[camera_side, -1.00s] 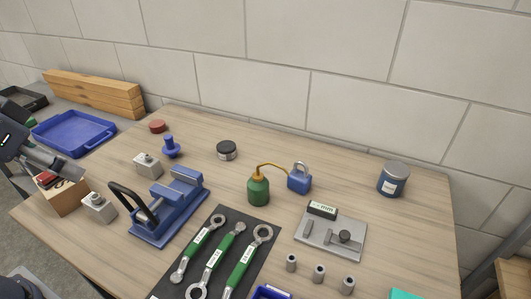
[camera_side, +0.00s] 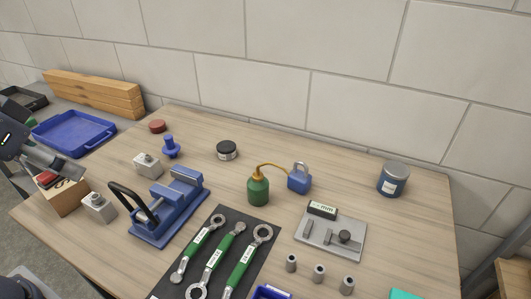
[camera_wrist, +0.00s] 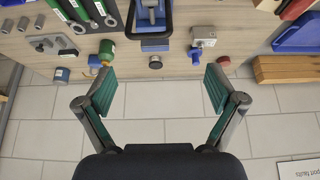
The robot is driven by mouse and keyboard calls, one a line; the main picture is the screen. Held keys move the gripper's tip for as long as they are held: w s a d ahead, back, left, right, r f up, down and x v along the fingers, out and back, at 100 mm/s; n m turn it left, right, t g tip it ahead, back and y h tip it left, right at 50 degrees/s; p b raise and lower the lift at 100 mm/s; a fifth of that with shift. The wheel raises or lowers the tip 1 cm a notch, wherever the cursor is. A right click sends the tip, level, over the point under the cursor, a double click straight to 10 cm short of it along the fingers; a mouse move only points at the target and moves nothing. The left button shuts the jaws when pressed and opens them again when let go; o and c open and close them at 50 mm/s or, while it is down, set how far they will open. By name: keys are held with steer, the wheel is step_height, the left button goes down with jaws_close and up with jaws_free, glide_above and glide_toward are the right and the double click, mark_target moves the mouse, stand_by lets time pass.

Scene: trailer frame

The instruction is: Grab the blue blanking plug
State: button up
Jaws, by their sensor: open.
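The blue blanking plug (camera_side: 170,147) stands upright on the wooden bench, with a round knob above a wider flange. It is behind the blue clamp fixture and in front of the red cap. In the wrist view the plug (camera_wrist: 196,55) shows small near the bench's wall-side edge, right of centre. My gripper (camera_wrist: 159,88) is open and empty, with its two green-padded fingers wide apart. In that picture the plug lies above the fingertips, between them and closer to the right finger. The fingers are not clearly seen in the side view.
Near the plug are a grey block (camera_side: 147,165), a red cap (camera_side: 157,126), a black-lidded tin (camera_side: 227,150) and the blue clamp fixture (camera_side: 165,222) with its black handle. A green oil can (camera_side: 258,189) and blue padlock (camera_side: 299,178) stand further right. A tiled wall (camera_side: 280,80) backs the bench.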

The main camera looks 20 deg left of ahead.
steer(key=w+r+t, duration=0.3)
steer(key=w+r, duration=0.2)
steer(key=w, duration=0.3)
steer(key=n+g+y, duration=0.1)
steer(key=n+g, duration=0.1)
steer(key=g, duration=0.1)
glide_above(167, 146)
steer(key=s+d, duration=0.2)
steer(key=s, duration=0.5)
step_height(167, 146, down, 17)
steer(key=shift+t, duration=0.3)
steer(key=x, duration=1)
steer(key=shift+a+f, duration=0.1)
steer(key=shift+a, duration=0.2)
steer(key=shift+x, duration=3)
steer(key=c, duration=1.3)
